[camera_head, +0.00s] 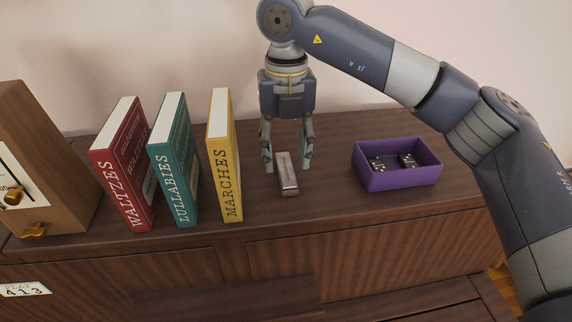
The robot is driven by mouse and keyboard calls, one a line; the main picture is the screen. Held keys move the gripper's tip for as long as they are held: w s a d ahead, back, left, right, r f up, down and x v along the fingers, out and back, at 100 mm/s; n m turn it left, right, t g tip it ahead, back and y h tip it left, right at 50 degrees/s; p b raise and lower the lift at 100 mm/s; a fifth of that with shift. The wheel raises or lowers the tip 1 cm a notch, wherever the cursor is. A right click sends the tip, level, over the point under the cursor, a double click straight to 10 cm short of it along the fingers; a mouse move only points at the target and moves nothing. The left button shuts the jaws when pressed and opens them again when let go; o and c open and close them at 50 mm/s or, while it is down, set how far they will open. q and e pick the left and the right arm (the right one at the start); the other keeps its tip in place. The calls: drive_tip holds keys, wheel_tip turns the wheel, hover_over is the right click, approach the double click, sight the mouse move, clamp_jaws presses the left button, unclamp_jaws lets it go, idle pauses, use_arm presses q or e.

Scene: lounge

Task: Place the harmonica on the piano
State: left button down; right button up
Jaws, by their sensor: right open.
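The harmonica (287,175), small and silvery with a brown end, lies on the brown wooden top of the piano (330,215). My right gripper (287,168) points down over it from above. Its fingers are open, one on each side of the harmonica, and a gap shows beside the fingers. Whether the fingertips touch the piano top I cannot tell. My left gripper is not in view.
Three upright books, red (122,165), teal (173,160) and yellow (224,157), stand left of the harmonica. A purple box (405,180) holding dark dice stands to the right. A wooden clock-like case (40,160) is at far left. The wall is close behind.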

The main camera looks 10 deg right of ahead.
sight(286, 168)
wheel_tip(286, 168, up, 9)
drive_tip(key=b, duration=0.1)
idle(0.5)
